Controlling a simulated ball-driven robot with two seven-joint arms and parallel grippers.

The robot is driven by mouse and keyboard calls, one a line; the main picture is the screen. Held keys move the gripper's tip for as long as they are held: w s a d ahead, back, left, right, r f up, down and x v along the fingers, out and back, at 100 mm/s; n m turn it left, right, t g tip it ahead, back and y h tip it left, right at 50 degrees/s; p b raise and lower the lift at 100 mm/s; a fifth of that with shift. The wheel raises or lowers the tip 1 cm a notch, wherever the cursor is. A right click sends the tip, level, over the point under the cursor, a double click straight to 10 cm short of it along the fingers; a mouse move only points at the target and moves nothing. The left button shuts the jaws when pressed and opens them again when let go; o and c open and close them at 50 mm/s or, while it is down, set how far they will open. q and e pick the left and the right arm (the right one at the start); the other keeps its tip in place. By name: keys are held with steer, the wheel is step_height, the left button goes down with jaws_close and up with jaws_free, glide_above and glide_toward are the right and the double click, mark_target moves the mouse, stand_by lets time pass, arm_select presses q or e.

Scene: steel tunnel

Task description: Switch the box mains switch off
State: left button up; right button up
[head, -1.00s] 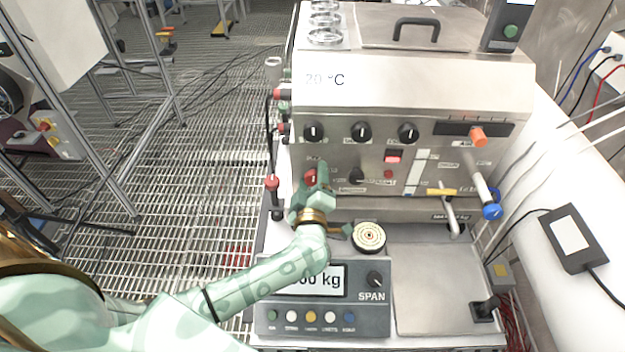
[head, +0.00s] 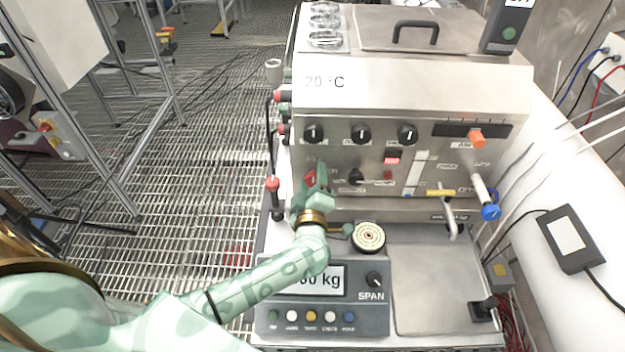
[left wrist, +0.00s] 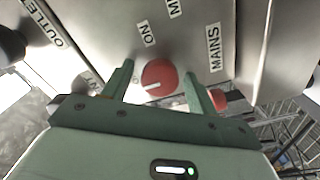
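The box mains switch is a round red knob (left wrist: 160,77) with a white pointer line, on the steel front panel. In the left wrist view it sits beside an ON label (left wrist: 147,33) and a MAINS label (left wrist: 214,48). My left gripper (left wrist: 158,72) is open, with one finger on either side of the knob. I cannot tell whether the fingers touch it. In the head view my left gripper (head: 318,180) is at the panel's lower left and partly covers the red knob (head: 310,179). My right gripper is not in view.
Black knobs (head: 361,132) line the panel above, and another black knob (head: 356,175) is just right of the gripper. A round disc (head: 369,236) and a scale display unit (head: 320,300) lie below. Red-ended levers (head: 272,184) stand at the left edge.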

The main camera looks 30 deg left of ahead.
arm_select(q)
steer(key=v, duration=1.6)
steer(key=shift+s+d+p, duration=0.1)
steer(key=shift+s+p, duration=0.05)
steer(key=shift+p, duration=0.15)
steer(key=shift+f, duration=0.1)
